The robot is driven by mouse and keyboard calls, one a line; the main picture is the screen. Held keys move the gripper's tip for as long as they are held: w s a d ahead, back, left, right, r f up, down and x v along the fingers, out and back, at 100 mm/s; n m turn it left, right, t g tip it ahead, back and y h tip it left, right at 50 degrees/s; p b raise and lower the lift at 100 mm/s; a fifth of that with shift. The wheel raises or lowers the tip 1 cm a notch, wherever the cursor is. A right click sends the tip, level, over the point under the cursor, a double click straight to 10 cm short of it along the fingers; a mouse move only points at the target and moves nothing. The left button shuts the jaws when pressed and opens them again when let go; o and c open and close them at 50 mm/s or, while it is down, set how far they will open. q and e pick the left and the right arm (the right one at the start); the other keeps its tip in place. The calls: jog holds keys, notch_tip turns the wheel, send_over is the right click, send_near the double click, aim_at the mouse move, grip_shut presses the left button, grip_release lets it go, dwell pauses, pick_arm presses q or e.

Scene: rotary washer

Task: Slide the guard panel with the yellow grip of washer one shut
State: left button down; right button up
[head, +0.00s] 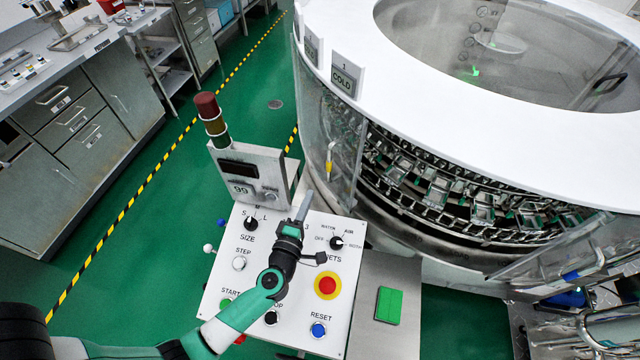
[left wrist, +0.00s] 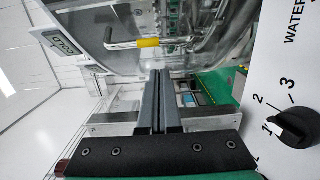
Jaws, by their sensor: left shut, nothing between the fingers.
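The washer (head: 440,75) is a large round machine with a white top and a plate reading "1 COLD". Its clear guard panel (head: 345,135) is at the left of the opening, with a yellow grip (head: 329,163) on an upright bar handle. Racks of metal holders show uncovered to the right of this panel. My left gripper (head: 304,205) is shut and empty, over the control panel, below and apart from the yellow grip. In the left wrist view, the shut fingers (left wrist: 159,90) point toward the yellow grip (left wrist: 148,42), with a gap between. My right gripper is not in view.
The white control panel (head: 262,250) with knobs and buttons lies under my left arm. A display box with a signal tower (head: 212,120) stands left of the gripper. Another clear panel with a blue grip (head: 571,275) is at the right. Green floor lies open at left.

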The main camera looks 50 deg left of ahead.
pick_arm(q)
jog(key=b+x, duration=0.2)
jog(key=x, duration=0.8)
jog(key=shift+b, duration=0.35)
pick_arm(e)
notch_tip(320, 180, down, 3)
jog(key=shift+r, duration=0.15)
pick_arm(q)
jog(key=shift+s+r, duration=0.1)
